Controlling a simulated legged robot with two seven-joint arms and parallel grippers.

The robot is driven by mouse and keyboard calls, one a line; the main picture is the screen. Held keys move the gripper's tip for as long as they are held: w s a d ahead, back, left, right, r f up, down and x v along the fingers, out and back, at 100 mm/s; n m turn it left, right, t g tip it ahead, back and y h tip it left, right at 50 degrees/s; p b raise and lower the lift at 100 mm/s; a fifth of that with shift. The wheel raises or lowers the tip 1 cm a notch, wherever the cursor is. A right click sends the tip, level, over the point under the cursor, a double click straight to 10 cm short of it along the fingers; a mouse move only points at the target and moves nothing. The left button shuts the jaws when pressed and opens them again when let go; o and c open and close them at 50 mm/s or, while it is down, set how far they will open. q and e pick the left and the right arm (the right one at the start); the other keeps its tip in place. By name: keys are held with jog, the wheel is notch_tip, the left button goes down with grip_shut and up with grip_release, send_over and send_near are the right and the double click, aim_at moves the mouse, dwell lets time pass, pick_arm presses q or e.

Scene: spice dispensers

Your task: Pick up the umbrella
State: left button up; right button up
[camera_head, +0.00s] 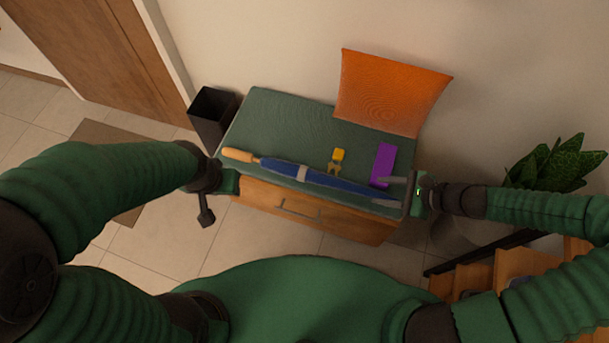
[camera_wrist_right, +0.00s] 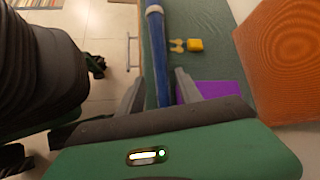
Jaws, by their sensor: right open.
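The umbrella (camera_head: 315,178) is folded and blue, with a tan wooden handle and a white band. It lies across the front of the green bench top, its handle at the left and its tip at the right. My right gripper (camera_head: 377,191) is open at the tip end. In the right wrist view the umbrella (camera_wrist_right: 154,40) runs between the two fingers of this gripper (camera_wrist_right: 159,76), and I cannot tell whether they touch it. My left gripper (camera_head: 214,196) is at the bench's left front corner, near the handle, apart from it; its jaws are unclear.
On the green-topped bench (camera_head: 270,115) lie a purple block (camera_head: 383,164) and a small yellow item (camera_head: 337,157) behind the umbrella. An orange cushion (camera_head: 390,90) leans at the back wall. A black bin (camera_head: 211,115) stands left, a plant (camera_head: 555,165) right.

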aim_at(356, 188)
jog(key=x, duration=0.1)
jog(key=b+x, duration=0.1)
jog(key=x, duration=0.3)
jog(key=shift+w+d+f+b, duration=0.1)
jog(key=shift+d+f+b, duration=0.25)
jog(key=b+x, duration=0.3)
jog(key=x, duration=0.2)
jog(key=shift+a+r, duration=0.1)
jog(key=shift+a, duration=0.4)
jog(key=shift+d, duration=0.1)
grip_shut()
